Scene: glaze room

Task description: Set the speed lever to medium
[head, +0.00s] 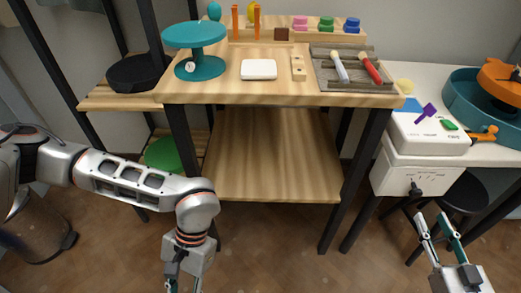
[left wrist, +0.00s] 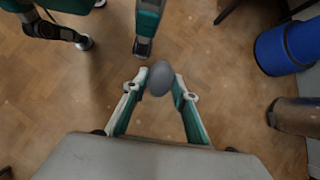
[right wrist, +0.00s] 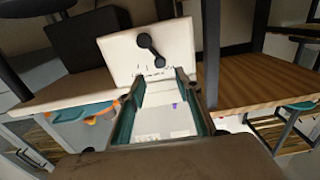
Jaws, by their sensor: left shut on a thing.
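The speed lever (head: 415,189) is a small black lever on the front of the white box (head: 400,179) at the right. In the right wrist view the lever (right wrist: 151,48) stands out from the white panel and slants, with small dark marks beside it too small to read. My right gripper (head: 438,226) is open and empty, just in front of the lever and lower in the head view; its fingers (right wrist: 161,80) point at the panel, apart from the lever. My left gripper (left wrist: 160,87) is shut on a grey rounded object (left wrist: 160,77), held over the floor.
A wooden table (head: 225,97) carries a teal stand (head: 196,35), a white block (head: 258,69) and a grey tool tray (head: 325,80). A black stool (head: 464,194) stands under the right-hand table. A blue cylinder (left wrist: 287,47) lies near the left gripper's side. Open floor lies in front.

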